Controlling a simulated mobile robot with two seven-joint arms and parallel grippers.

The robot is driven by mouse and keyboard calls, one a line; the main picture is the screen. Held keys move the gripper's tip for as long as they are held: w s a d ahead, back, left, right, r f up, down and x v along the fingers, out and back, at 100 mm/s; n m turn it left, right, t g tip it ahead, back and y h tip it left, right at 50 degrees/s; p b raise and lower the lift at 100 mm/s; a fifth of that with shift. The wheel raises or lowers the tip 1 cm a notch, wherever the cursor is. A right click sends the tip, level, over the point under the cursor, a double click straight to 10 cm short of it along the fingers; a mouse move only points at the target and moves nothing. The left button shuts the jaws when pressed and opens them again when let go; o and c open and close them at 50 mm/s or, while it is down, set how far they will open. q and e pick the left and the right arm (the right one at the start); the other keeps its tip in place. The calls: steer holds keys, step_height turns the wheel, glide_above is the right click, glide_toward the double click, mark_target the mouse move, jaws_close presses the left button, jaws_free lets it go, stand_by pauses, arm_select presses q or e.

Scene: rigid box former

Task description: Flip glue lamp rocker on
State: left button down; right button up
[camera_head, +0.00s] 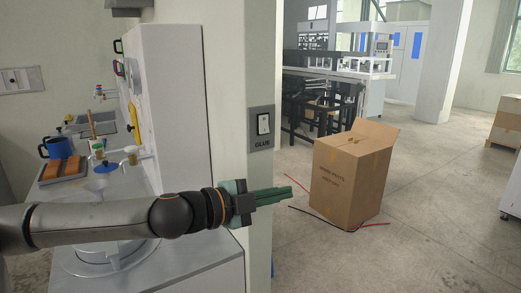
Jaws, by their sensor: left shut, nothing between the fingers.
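The glue lamp rocker (263,124) is a white switch in a dark grey plate on the narrow end face of a pale wall. The plate carries the label "GLUE" under the rocker. My left gripper (290,192) has green fingers, which are shut and empty. It is below the switch plate and a little to its right in the picture, pointing right. It appears apart from the switch; how far it is in depth I cannot tell. My right gripper is out of view.
A cardboard box (345,180) with an open flap stands on the floor to the right, with red and black cables by it. A counter (200,258) with jars and a blue mug is at left. Machinery (330,75) stands behind.

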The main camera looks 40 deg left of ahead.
arm_select(q)
steer(key=s+a+r+t+y+b, duration=0.1)
steer(key=s+a+r, duration=0.2)
steer(key=r, duration=0.2)
steer(key=s+a+r+m+t+y+b, duration=0.1)
steer(key=s+a+r+y, duration=0.1)
steer(key=r, duration=0.3)
steer(key=shift+s+a, duration=0.45)
steer(key=shift+s, duration=0.4)
steer(key=shift+w, duration=0.1)
